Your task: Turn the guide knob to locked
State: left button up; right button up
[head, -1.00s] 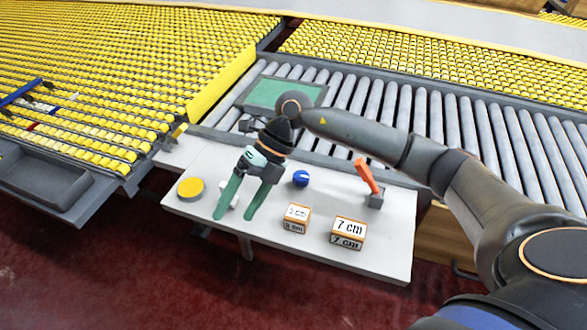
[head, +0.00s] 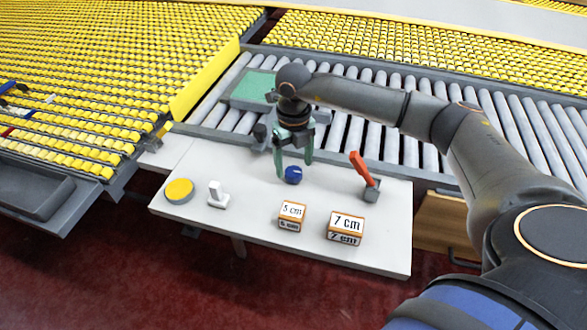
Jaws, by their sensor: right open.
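A round blue knob (head: 293,176), which I take for the guide knob, stands on the white table near its back edge. A pale mark shows on it, but I cannot read its setting. My right gripper (head: 295,168) is open and points down at the knob. Its green fingers show to the left and right of the knob; I cannot tell whether they touch it. My left gripper is not in view.
On the white table (head: 245,235) are a yellow disc (head: 178,190), a white switch-like piece (head: 217,196), a 5 cm block (head: 291,215), a 7 cm block (head: 345,228) and an orange lever (head: 362,170). A roller conveyor (head: 345,140) with a green piece (head: 256,87) runs behind.

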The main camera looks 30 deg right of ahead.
aim_at(293, 171)
jog(key=shift+f, duration=1.5)
jog(key=shift+c, duration=0.2)
grip_shut()
